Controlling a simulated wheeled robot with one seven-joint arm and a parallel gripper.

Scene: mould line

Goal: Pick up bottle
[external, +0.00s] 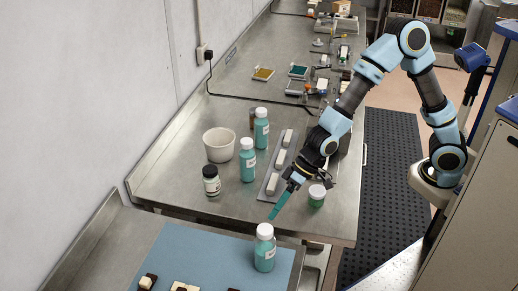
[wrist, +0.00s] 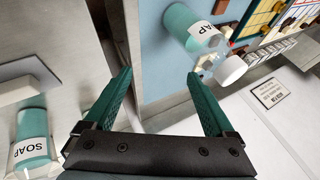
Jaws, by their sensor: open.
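Several teal bottles with white caps and white labels are in the external view. One bottle (external: 264,250) stands upright on the blue mat (external: 205,250) in front. Two more, a nearer bottle (external: 247,165) and a farther bottle (external: 261,132), stand on the steel table. My gripper (external: 275,212) is open and empty, pointing down just above and behind the bottle on the mat. In the wrist view, my gripper (wrist: 160,75) has its teal fingers spread with nothing between them. A SOAP bottle (wrist: 188,28) is beyond the right finger, and another SOAP bottle (wrist: 32,150) is at lower left.
A white tub (external: 219,145), a dark bottle (external: 211,186) and a green jar (external: 316,198) stand on the steel table (external: 170,180). A tray with white blocks (external: 281,158) lies beside my wrist. Small dark pieces (external: 147,283) lie at the mat's front.

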